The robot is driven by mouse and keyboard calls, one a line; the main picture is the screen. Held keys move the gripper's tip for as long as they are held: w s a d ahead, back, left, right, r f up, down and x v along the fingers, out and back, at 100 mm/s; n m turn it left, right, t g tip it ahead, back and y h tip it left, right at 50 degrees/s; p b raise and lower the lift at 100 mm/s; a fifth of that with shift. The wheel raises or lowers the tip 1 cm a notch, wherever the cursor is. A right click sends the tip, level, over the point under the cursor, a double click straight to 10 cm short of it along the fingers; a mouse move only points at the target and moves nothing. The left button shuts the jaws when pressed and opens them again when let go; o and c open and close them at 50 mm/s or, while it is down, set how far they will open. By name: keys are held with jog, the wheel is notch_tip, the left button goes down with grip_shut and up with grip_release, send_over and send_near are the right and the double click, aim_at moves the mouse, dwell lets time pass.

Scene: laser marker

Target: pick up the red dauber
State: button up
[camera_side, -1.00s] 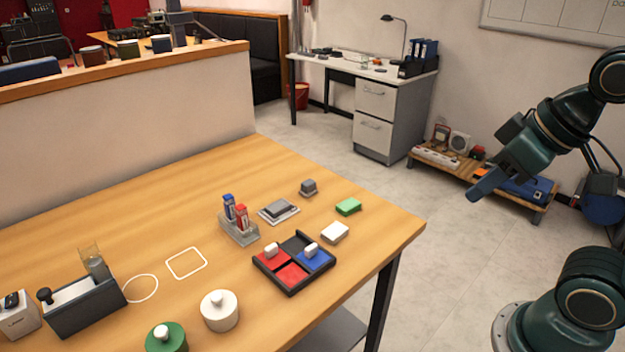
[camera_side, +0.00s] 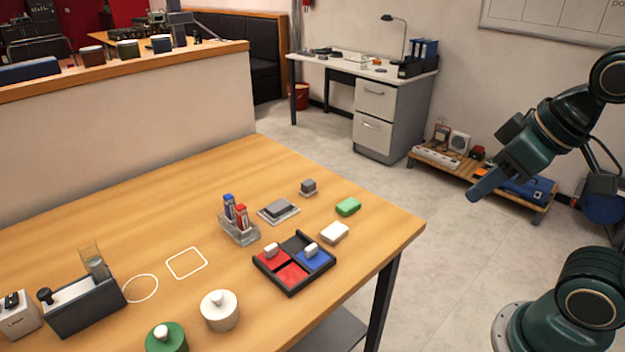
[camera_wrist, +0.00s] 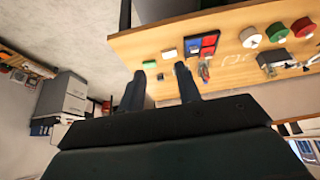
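The black tray (camera_side: 291,290) sits on the table with red and blue pads. A dauber with a white handle (camera_side: 271,250) stands on its rear-left red pad; this looks like the red dauber. A similar dauber (camera_side: 311,249) stands on the blue pad. The tray also shows in the wrist view (camera_wrist: 187,47), where the daubers are too small to tell apart. My gripper (camera_side: 474,193) hangs in the air beyond the table's right edge, well away from the tray. In the wrist view my gripper (camera_wrist: 158,78) has its fingers apart, with nothing between them.
Behind the tray is a clear holder (camera_side: 240,234) with a blue and a red bottle. A grey pad (camera_side: 278,210), green block (camera_side: 348,206) and white block (camera_side: 335,232) lie nearby. White (camera_side: 220,312) and green (camera_side: 167,338) round pots stand at the front. The back-left tabletop is clear.

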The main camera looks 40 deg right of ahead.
jog(key=shift+o, duration=1.3)
jog(key=w+f+m+t+h, duration=0.2)
jog(key=w+f+m, duration=0.15)
jog(key=w, duration=0.95)
jog(key=n+t+y, duration=0.2)
jog(key=n+t, duration=0.2)
jog(key=t, duration=0.3)
send_near(243, 209)
jog(key=shift+m, duration=0.25)
jog(key=shift+x, duration=3)
